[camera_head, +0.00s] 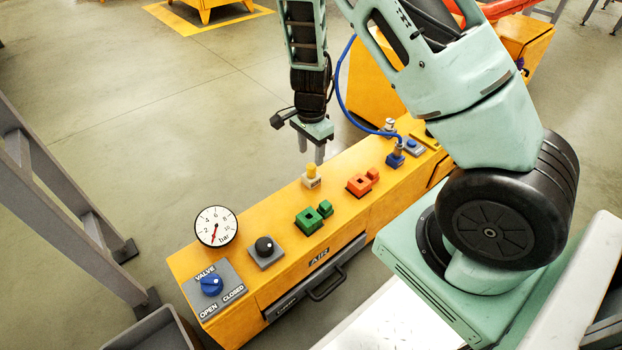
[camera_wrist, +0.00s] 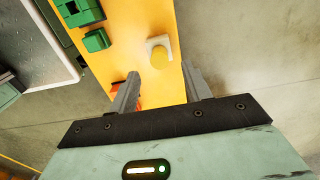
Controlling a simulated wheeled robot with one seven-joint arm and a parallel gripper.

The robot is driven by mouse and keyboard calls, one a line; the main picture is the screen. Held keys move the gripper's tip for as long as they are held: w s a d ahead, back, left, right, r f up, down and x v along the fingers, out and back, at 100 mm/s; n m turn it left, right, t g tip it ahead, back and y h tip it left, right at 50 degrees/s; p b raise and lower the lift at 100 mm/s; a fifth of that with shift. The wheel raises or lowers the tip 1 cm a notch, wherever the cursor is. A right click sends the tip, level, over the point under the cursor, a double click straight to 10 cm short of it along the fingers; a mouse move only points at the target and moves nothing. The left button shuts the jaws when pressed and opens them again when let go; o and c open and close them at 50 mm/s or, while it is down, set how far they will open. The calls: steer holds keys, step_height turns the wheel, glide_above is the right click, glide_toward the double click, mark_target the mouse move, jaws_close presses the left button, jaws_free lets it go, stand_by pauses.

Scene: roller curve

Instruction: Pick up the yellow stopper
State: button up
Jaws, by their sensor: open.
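The yellow stopper (camera_head: 311,171) stands upright in a small pale block on top of the long yellow cabinet (camera_head: 280,193). It also shows in the wrist view (camera_wrist: 159,53) as a yellow cylinder on a pale square base, ahead of the fingers. My gripper (camera_head: 312,151) hangs above the cabinet, close to the stopper. In the wrist view its two fingers (camera_wrist: 160,88) are apart with nothing between them. The stopper's tip lies beyond the fingertips, apart from them.
Green blocks (camera_head: 314,216) and orange blocks (camera_head: 362,182) stand nearby on the cabinet. A blue fitting with a hose (camera_head: 396,157) is farther right. A black knob (camera_head: 264,246), a gauge (camera_head: 216,226) and a blue valve (camera_head: 211,284) are at the left end.

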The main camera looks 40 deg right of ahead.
mark_target(311, 165)
steer(key=shift+f+b, duration=2.35)
steer(key=shift+f, duration=0.9)
steer(key=shift+r, duration=0.1)
jaws_close()
